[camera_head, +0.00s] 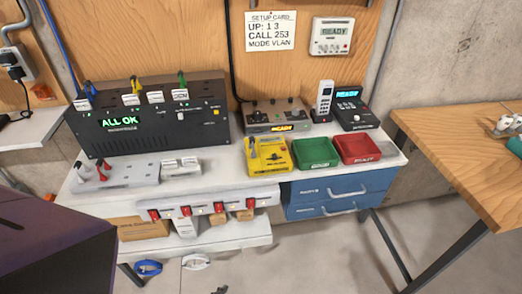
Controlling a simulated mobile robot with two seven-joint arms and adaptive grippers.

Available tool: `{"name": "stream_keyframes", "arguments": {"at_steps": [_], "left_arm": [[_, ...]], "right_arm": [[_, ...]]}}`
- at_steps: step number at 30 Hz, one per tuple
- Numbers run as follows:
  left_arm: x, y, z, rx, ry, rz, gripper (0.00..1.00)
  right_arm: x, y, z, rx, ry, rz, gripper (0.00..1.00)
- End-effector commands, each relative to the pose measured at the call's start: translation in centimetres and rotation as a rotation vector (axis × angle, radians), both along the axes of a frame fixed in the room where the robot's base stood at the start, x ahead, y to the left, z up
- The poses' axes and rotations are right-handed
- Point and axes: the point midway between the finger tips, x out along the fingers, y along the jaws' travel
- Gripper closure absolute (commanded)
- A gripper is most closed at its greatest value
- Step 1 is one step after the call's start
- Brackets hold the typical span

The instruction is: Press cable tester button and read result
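Neither of my grippers is in view.
A black panel (205,127) reads ALL OK, with colored cables above. Green (315,152) and red (361,148) trays sit right of the yellow device. A handset (323,102) and black READY unit (351,109) stand behind. A wooden table (475,150) is at right; power-strip switches line the bench front.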

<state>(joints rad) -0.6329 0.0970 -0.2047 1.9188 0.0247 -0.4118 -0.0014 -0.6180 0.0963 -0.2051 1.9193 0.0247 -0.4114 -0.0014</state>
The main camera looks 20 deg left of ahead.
Motion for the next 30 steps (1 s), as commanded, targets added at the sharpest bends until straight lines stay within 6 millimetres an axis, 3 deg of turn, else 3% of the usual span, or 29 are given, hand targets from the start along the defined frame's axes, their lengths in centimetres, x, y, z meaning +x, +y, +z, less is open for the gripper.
{"name": "stream_keyframes", "arguments": {"at_steps": [1,10,30], "left_arm": [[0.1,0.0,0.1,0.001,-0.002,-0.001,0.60],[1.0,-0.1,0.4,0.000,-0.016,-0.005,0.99],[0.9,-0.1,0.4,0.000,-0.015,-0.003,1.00]], "right_arm": [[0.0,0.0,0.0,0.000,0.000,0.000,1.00],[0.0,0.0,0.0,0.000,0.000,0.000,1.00],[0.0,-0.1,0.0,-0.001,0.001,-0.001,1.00]]}}
